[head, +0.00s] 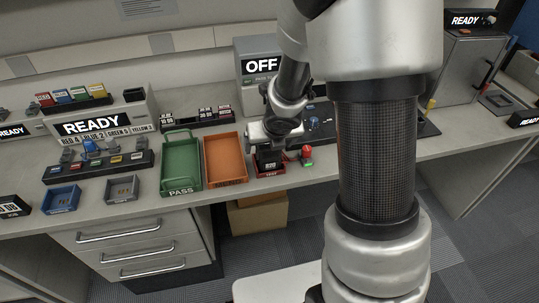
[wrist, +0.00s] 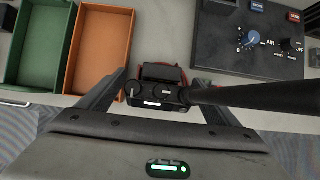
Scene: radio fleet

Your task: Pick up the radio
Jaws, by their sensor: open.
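The black radio (wrist: 157,93) is seen from above in the wrist view, with knobs on its top and a thick black antenna (wrist: 250,94) reaching right. It lies between the two fingers of my gripper (wrist: 160,84), which are open on either side; whether they touch it I cannot tell. In the head view my gripper (head: 272,141) is over a red tray (head: 270,172) on the bench, right of the orange tray. The radio is mostly hidden there by the gripper. Red edges of the tray show around the radio in the wrist view.
A green PASS tray (head: 181,176) and an orange tray (head: 224,158) are close on the left. A small red-topped device (head: 306,155) stands just right of the gripper. Behind is a dark control panel (wrist: 250,40) with knobs. The bench front edge is near.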

